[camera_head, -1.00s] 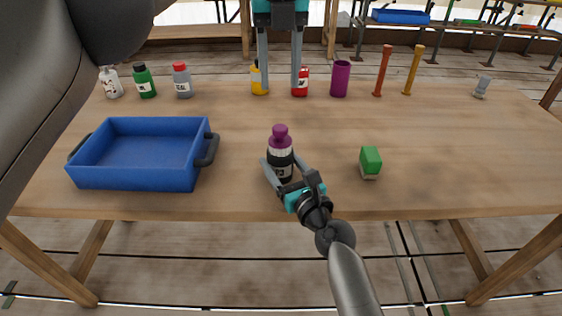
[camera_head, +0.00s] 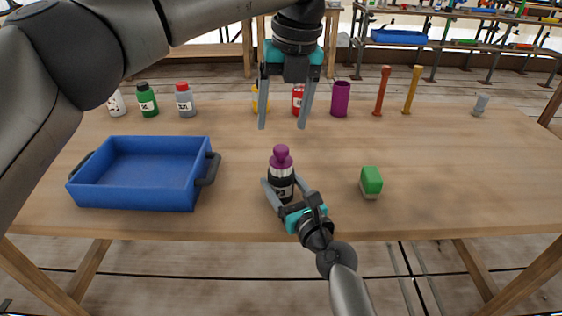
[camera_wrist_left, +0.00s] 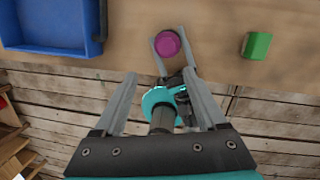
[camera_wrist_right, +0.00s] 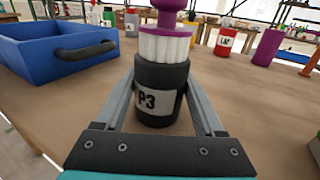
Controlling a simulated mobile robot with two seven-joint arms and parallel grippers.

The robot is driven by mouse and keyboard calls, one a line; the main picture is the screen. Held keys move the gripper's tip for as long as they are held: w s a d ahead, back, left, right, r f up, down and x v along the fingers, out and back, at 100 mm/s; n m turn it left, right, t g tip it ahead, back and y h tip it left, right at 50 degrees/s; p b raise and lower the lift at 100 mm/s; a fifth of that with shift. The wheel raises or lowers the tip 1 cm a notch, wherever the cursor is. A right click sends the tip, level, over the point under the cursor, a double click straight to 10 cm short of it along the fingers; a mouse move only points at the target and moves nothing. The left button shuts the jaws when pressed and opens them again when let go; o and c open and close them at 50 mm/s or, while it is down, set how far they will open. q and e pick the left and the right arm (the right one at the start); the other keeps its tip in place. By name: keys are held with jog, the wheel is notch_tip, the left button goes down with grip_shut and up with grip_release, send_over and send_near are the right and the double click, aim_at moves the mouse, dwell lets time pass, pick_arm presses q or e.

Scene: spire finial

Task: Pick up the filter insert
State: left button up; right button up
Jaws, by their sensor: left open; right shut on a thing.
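The filter insert (camera_head: 281,155) has a purple knob on top and a white ribbed body, clearest in the right wrist view (camera_wrist_right: 168,45). It stands upright in a black cup (camera_wrist_right: 160,90) labelled P3. My right gripper (camera_head: 281,184) is shut on the black cup near the table's front edge, one finger on each side. My left gripper (camera_head: 284,127) is open and empty, pointing down above the purple knob. In the left wrist view the knob (camera_wrist_left: 167,44) shows from above, beyond the left fingertips. The insert's lower part is hidden inside the cup.
A blue tray (camera_head: 76,192) with dark handles stands at the left. A green block (camera_head: 371,180) lies to the right. Several bottles, a purple cup (camera_head: 340,99), and red (camera_head: 382,91) and yellow (camera_head: 412,90) posts line the back.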

aim_at(281, 148)
pick_arm(q)
jog(key=w+f+t, duration=0.1)
jog(key=f, duration=0.2)
jog(key=w+f+t, duration=0.1)
jog(key=f, duration=0.5)
jog(key=shift+w+a+f+n+t, duration=0.15)
jog(key=shift+w+a+n+t, duration=0.05)
jog(key=shift+w+n+t, duration=0.2)
dwell(0.4)
jog(key=c, duration=1.1)
